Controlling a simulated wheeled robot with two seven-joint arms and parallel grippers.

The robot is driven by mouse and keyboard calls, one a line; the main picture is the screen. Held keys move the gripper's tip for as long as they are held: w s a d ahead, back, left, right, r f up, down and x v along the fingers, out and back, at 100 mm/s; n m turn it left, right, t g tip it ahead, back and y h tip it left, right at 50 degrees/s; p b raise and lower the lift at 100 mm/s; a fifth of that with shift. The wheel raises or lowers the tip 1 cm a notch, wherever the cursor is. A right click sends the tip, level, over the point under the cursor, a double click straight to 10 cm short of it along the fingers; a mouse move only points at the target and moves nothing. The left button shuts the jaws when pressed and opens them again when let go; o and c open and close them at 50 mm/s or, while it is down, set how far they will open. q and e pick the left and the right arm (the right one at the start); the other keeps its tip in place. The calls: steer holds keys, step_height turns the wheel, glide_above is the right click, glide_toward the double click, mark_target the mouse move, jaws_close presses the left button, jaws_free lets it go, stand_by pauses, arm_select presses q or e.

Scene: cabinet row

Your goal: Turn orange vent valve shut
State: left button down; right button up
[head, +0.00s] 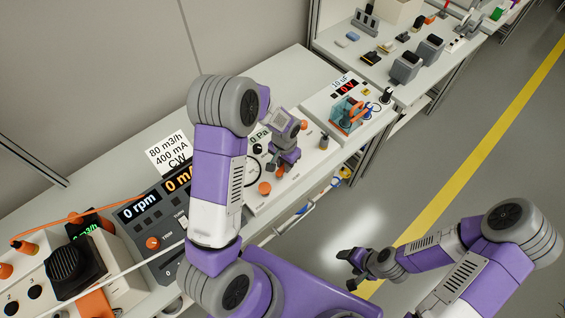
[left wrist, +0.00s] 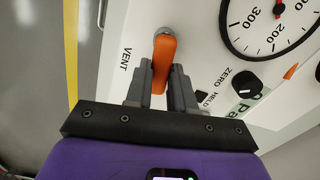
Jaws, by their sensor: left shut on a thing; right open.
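The orange vent valve lever (left wrist: 163,62) shows in the left wrist view next to the printed word VENT, on a white panel. My left gripper (left wrist: 160,90) is shut on it, with one grey finger on each side of the lever. In the head view my left gripper (head: 281,163) is down at the white panel, and I cannot make out the lever there behind the gripper. My right gripper (head: 349,268) is open and empty, above the grey floor away from the bench.
A round dial gauge (left wrist: 270,22) and a black ZERO knob (left wrist: 242,84) are close to the left gripper. A grey control box with rpm displays (head: 152,225) stands to the left. A teal and orange device (head: 348,112) is to the right. The floor beside the bench is clear.

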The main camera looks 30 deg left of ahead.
arm_select(q)
steer(key=shift+s+d+m, duration=0.1)
steer(key=shift+d+m, duration=0.1)
steer(key=shift+m, duration=0.9)
steer(key=c, duration=1)
jaws_free()
steer(key=shift+o, duration=0.2)
step_height(320, 180, up, 8)
steer(key=shift+f+p, duration=0.15)
steer(key=shift+p, duration=0.4)
steer(key=shift+s+f, duration=0.1)
